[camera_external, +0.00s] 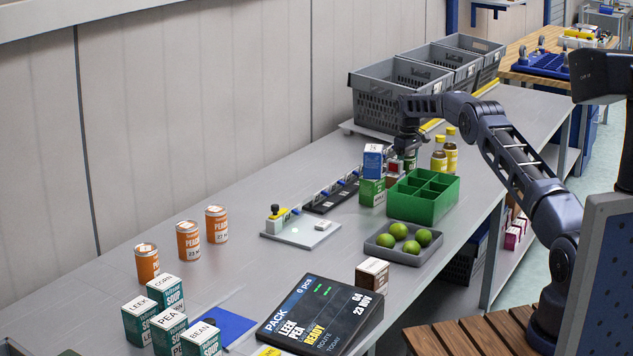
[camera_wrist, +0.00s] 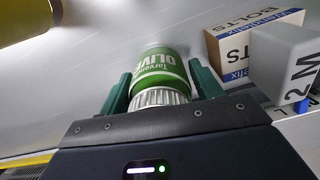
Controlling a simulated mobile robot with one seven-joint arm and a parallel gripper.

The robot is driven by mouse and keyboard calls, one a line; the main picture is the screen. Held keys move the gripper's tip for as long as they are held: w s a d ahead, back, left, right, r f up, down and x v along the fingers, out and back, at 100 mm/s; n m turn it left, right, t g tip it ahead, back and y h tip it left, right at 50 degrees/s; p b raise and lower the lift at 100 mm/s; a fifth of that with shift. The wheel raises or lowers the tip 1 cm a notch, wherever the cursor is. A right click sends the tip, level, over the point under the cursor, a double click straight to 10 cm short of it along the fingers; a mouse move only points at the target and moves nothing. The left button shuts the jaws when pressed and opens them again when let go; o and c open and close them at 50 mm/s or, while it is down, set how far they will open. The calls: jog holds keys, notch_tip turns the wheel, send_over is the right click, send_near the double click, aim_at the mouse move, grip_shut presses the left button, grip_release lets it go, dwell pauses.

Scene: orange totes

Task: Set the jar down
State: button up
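The jar (camera_wrist: 160,75) has a green olive label and a silvery ribbed lid. In the wrist view it sits between the two green fingers of my gripper (camera_wrist: 162,88), which appear closed against its sides, with the lid towards the wrist. In the external view my gripper (camera_external: 408,146) points down at the back of the table, and a green part of the jar (camera_external: 410,161) shows just below it. The jar's base is hidden there, so I cannot tell whether it touches the grey table (camera_external: 275,180).
A green divided tray (camera_external: 422,208) stands in front of the jar, with stacked blue (camera_external: 373,161) and green (camera_external: 372,191) boxes and a red item (camera_external: 394,168) to its left. Yellow bottles (camera_external: 451,157) stand right. Grey crates (camera_external: 383,103) are behind. A bolts box (camera_wrist: 232,55) is close by.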

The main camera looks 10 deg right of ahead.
jog(key=shift+o, duration=0.6)
